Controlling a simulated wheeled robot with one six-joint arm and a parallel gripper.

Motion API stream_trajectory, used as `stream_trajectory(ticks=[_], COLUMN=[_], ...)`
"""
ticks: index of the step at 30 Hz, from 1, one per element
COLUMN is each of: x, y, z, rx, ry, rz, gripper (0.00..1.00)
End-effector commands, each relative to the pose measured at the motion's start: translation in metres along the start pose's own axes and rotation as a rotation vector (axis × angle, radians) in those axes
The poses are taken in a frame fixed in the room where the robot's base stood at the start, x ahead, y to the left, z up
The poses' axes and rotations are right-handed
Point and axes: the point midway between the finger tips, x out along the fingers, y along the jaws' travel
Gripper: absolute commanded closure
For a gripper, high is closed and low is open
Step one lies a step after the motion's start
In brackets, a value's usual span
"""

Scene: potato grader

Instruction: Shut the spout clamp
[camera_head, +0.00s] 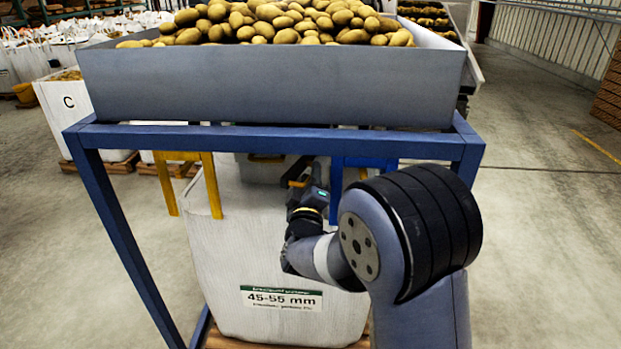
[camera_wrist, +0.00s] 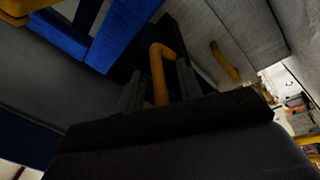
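In the wrist view a yellow bent handle (camera_wrist: 160,74), which looks like the spout clamp's lever, stands between the two fingers of my gripper (camera_wrist: 162,88). The fingers are apart, with a narrow gap visible beside the handle; contact is not clear. In the head view my gripper (camera_head: 308,190) is under the blue frame, in front of the white bag, and a yellow piece (camera_head: 297,182) shows beside it. The clamp's body and the spout are mostly hidden by shadow, the hopper and my arm.
A grey hopper (camera_head: 270,85) full of potatoes sits on a blue frame (camera_head: 115,215). The white bag (camera_head: 225,265) labelled 45-55 mm stands below. Yellow brackets (camera_head: 211,185) and blue bars (camera_head: 363,162) flank the gripper. Open floor (camera_head: 545,250) lies to the right.

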Motion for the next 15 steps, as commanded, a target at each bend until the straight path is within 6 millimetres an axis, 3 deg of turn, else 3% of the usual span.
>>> stream_trajectory(ticks=[13, 15], x=[-0.0004, -0.0004], y=[0.0, 0.0], z=[0.0, 0.0001], rx=[0.0, 0.0], ry=[0.0, 0.0], rz=[0.0, 0.0], gripper=[0.99, 1.0])
